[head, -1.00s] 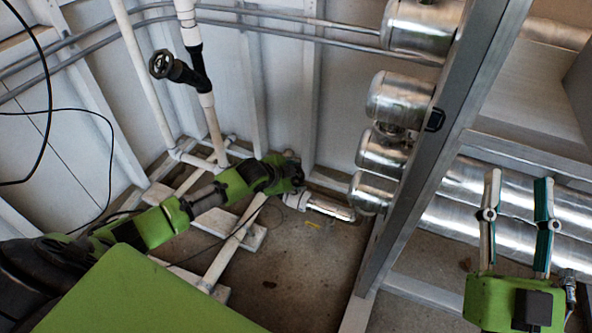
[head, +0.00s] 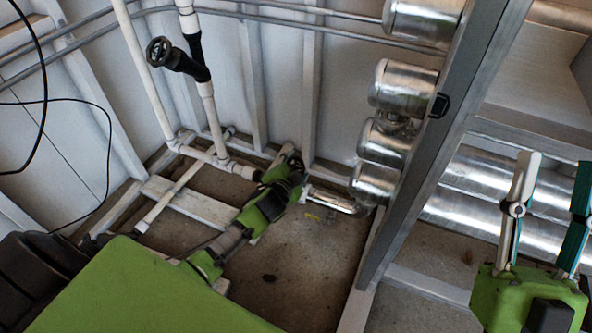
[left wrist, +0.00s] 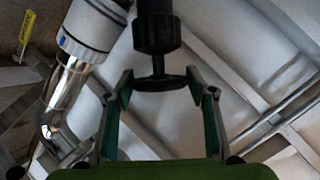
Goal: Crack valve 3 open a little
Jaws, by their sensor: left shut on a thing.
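A black valve with a handwheel (left wrist: 160,83) sits between the two fingers of my left gripper in the left wrist view. My left gripper (left wrist: 158,92) is shut on this handwheel at its two sides. In the head view my left gripper (head: 293,167) is at the low pipe near the wall, and its own wrist mostly hides the valve. Another black valve (head: 178,60) with a round handwheel is on the upright pipe at the upper left, apart from my grippers. My right gripper (head: 556,163) is empty with its fingers apart at the right. I see no valve numbers.
White pipes (head: 205,155) run along the wall and floor at left. A silver pipe elbow (head: 338,201) lies just right of my left gripper. A metal post (head: 440,150) and shiny tanks (head: 402,85) stand to the right. Brown floor (head: 300,262) is open in front.

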